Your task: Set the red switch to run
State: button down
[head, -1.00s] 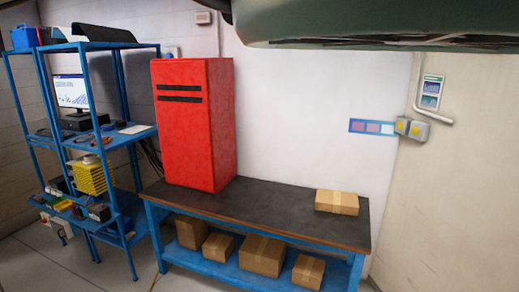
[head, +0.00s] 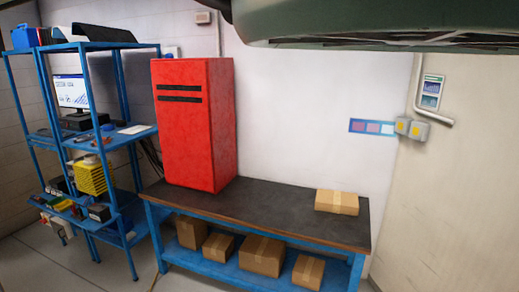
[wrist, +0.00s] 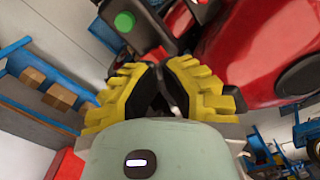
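In the wrist view my gripper (wrist: 162,68) has thick yellow fingers with dark inner faces. The fingertips come together and look shut, with no object visible between them. Beyond the fingertips, near the top edge, is a dark housing with a round green button (wrist: 124,21). A small red part (wrist: 200,2) shows at the top edge, cut off by the frame; I cannot tell whether it is the red switch. No run marking or switch position is readable. The head view shows neither my gripper nor the switch.
A glossy red curved body (wrist: 265,50) fills the upper right of the wrist view, close to the fingers. In the head view, a red cabinet (head: 192,135) and a carton (head: 337,201) stand on a workbench (head: 265,214). Blue shelving (head: 128,200) stands at left.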

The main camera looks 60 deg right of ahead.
jog(key=shift+f+b, duration=1.95)
jog(key=shift+f, duration=0.05)
dwell(1.0)
jog(key=shift+r+p, duration=0.75)
jog(key=shift+r, duration=2.8)
